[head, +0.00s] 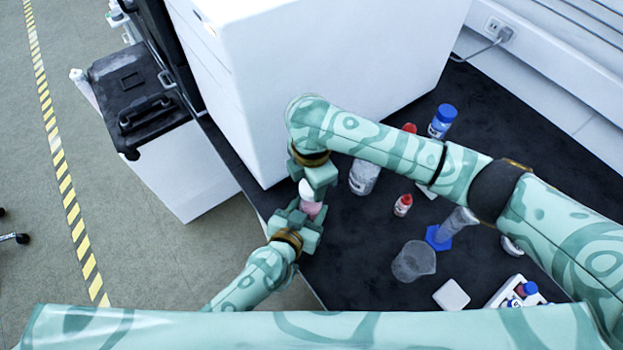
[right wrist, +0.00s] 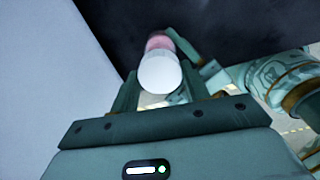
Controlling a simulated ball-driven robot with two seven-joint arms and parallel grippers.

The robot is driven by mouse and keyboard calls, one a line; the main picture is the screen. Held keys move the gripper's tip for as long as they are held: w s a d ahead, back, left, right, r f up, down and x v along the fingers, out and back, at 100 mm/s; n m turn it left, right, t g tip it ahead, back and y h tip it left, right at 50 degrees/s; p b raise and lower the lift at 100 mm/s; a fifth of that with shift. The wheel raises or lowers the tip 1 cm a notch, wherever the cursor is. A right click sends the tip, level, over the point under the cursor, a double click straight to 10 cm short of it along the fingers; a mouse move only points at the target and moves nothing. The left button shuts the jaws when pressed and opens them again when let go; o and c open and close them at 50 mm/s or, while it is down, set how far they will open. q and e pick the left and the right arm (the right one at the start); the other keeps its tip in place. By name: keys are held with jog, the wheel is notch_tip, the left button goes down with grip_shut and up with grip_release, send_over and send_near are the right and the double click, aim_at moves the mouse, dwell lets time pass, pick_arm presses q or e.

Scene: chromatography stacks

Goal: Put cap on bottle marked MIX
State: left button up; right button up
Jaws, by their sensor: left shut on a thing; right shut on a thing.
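A small bottle with pink contents (head: 311,209) is at the left edge of the dark bench. My left gripper (head: 305,214) is shut on this bottle. A white cap (head: 306,189) sits right above the bottle, and my right gripper (head: 314,184) is shut on the cap. In the right wrist view the white cap (right wrist: 160,73) is between my right fingers, with the pink bottle (right wrist: 159,42) directly behind it in line. I cannot tell whether the cap is seated or just touching. No marking on the bottle is readable.
A large white instrument (head: 300,80) stands close behind the grippers. On the bench are a clear bottle (head: 364,177), a red-capped vial (head: 403,205), a blue-capped bottle (head: 442,121), a beaker (head: 413,262) and a blue-based cylinder (head: 452,228). Bare bench lies right of the grippers.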

aim_at(311, 204)
jog(key=shift+f, duration=0.1)
jog(key=shift+f, duration=0.8)
jog(key=shift+f, duration=0.55)
jog(key=n, duration=3.3)
jog(key=shift+f, duration=0.1)
